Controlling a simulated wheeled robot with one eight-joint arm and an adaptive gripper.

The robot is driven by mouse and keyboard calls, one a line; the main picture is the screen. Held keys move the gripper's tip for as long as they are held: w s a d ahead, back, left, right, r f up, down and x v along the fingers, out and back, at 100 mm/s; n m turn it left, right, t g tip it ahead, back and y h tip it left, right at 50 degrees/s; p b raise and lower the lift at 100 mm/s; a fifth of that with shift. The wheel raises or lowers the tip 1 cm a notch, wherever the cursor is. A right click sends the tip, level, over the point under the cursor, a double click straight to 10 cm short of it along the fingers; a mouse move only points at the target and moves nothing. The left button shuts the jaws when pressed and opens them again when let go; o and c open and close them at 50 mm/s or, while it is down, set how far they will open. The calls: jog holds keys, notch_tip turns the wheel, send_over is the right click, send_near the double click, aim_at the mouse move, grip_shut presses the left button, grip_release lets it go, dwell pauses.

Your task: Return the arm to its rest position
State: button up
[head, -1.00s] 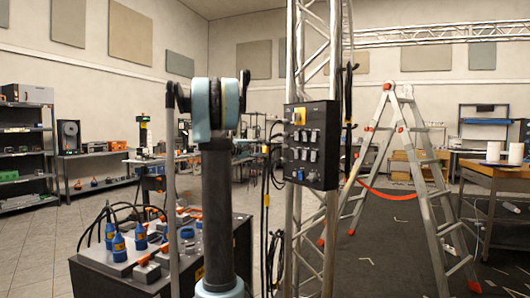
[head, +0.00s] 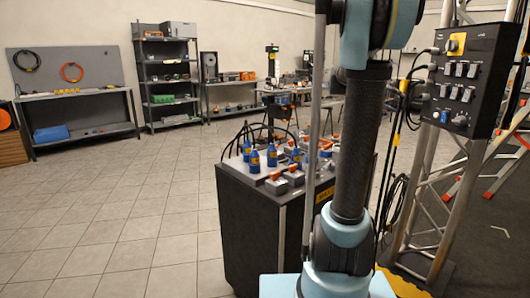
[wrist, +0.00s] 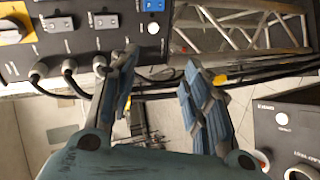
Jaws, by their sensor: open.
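My arm stands upright in the middle of the head view, and its upper end runs out of the top of the picture. My gripper (wrist: 158,80) shows in the wrist view with its two blue-grey padded fingers apart and nothing between them. The black control box (wrist: 90,30) with its yellow switch and plugged cables is beyond the left finger in the wrist view. I cannot tell whether the finger touches the cables. The same box (head: 463,80) is mounted on the truss at the right of the head view. The gripper itself is not visible in the head view.
A dark cabinet (head: 252,225) with blue connectors on top stands close left of my arm. The metal truss (head: 430,215) and hanging black cables (head: 393,200) are on the right. A ladder (head: 490,150) stands behind. The tiled floor (head: 130,210) at left is clear.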

jog(key=s+a+f+y, duration=1.4)
jog(key=s+a+f, duration=1.7)
jog(key=a+f, duration=0.1)
jog(key=shift+s+a+f+n, duration=0.3)
jog(key=shift+s+a+f, duration=0.1)
jog(key=shift+a, duration=0.3)
